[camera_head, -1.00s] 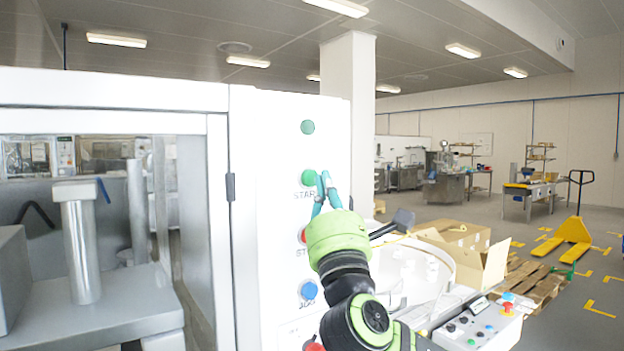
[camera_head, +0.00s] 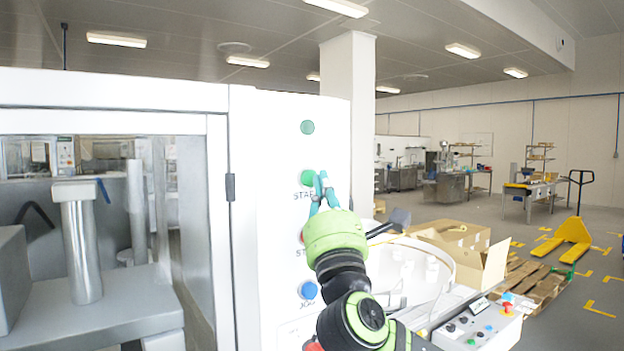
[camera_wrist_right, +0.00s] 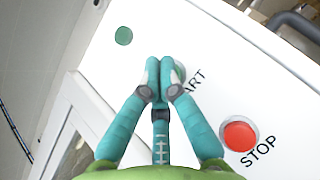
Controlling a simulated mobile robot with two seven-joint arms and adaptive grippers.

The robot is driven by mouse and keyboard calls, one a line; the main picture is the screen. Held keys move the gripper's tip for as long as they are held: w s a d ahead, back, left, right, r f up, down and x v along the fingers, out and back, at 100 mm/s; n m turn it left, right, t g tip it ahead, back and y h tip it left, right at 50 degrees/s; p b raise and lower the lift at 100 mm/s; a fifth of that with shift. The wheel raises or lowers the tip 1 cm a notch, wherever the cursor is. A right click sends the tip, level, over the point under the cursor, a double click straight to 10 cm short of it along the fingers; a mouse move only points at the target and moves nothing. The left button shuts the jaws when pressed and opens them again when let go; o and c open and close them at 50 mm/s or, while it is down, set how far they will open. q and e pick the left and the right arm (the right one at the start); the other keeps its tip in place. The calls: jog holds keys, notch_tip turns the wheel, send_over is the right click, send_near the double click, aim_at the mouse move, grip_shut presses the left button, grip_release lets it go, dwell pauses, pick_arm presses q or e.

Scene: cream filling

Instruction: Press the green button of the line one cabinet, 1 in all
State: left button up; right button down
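The line one cabinet (camera_head: 270,150) is a white panel with a column of buttons. The green START button (camera_head: 308,177) sits above the red STOP button (camera_wrist_right: 240,135), which my gripper partly hides in the head view. My right gripper (camera_head: 321,177) is at the panel just right of the green button. In the right wrist view its teal fingers (camera_wrist_right: 158,70) are together and empty, and they cover most of the green START button (camera_wrist_right: 179,72). I cannot tell whether the tips touch it. My left gripper is not in view.
A green lamp (camera_head: 308,127) is higher on the panel, and a blue JOG button (camera_head: 308,290) is lower. A glazed machine enclosure (camera_head: 110,95) fills the left. A control box (camera_head: 480,328), a cardboard box (camera_head: 490,265) and a pallet (camera_head: 535,285) stand at the right.

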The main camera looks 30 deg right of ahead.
jog(key=shift+w, duration=0.55)
dwell(0.8)
jog(key=shift+s, duration=0.85)
jog(key=s, duration=0.5)
jog(key=shift+d+b, duration=0.2)
jog(key=shift+b, duration=0.1)
jog(key=shift+f, duration=0.15)
dwell(0.7)
